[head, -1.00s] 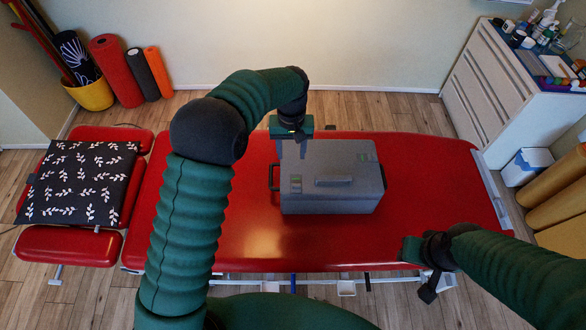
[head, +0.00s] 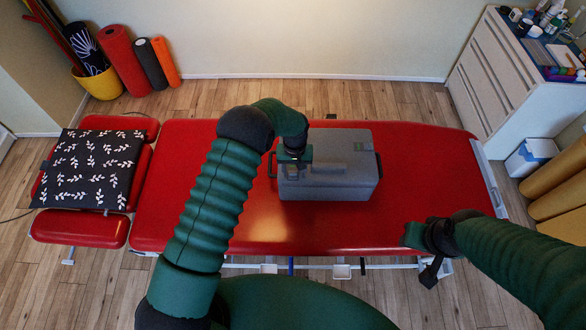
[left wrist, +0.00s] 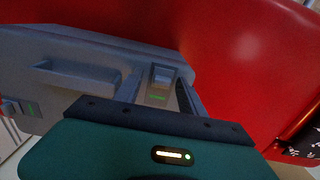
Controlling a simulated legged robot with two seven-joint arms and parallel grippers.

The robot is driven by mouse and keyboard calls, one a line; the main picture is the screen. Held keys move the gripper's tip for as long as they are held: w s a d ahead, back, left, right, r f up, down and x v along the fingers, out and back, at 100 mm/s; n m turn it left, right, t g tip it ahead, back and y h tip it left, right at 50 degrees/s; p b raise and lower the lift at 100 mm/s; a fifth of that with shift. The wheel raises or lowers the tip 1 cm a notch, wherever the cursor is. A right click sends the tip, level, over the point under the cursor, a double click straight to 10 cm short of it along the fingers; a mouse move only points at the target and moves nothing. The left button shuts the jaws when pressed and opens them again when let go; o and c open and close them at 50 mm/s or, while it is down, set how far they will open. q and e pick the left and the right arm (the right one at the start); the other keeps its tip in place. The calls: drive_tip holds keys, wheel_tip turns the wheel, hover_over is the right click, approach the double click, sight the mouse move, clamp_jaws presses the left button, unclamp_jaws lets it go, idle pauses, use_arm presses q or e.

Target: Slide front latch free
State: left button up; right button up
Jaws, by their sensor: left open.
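The grey case (head: 345,185) stands on the red treatment table, its lid handle (head: 325,170) partly hidden by my left gripper. My left gripper (head: 294,168) points down over the case's front left part and hides the front latch in the head view. The other latch (left wrist: 20,107) is at the left edge there. My right gripper (head: 412,236) hangs over the table's front right; its jaws are unclear.
The red table (head: 200,215) is clear around the case. A black leaf-patterned cushion (head: 90,168) lies at its left end. A white drawer cabinet (head: 500,75) stands at the back right. Upright rolls (head: 122,66) stand at the back left.

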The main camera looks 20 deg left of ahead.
use_arm(q)
drive_tip(key=shift+w+d, duration=0.1)
drive_tip(key=shift+d, duration=0.25)
drive_tip(key=shift+c, duration=0.6)
drive_tip(key=shift+d, duration=0.2)
drive_tip(key=shift+c, duration=1.1)
drive_tip(key=shift+a, duration=0.1)
drive_tip(key=shift+c, duration=1.3)
drive_tip(key=shift+a, duration=0.35)
drive_tip(key=shift+c, duration=1.2)
drive_tip(key=shift+a, duration=0.7)
clamp_jaws()
drive_tip(key=shift+d, duration=0.7)
use_arm(e)
drive_tip(key=shift+d+f, duration=0.1)
drive_tip(key=shift+d, duration=0.15)
use_arm(q)
drive_tip(key=shift+a, duration=0.25)
use_arm(e)
drive_tip(key=shift+w+a, duration=0.1)
drive_tip(key=shift+a, duration=0.05)
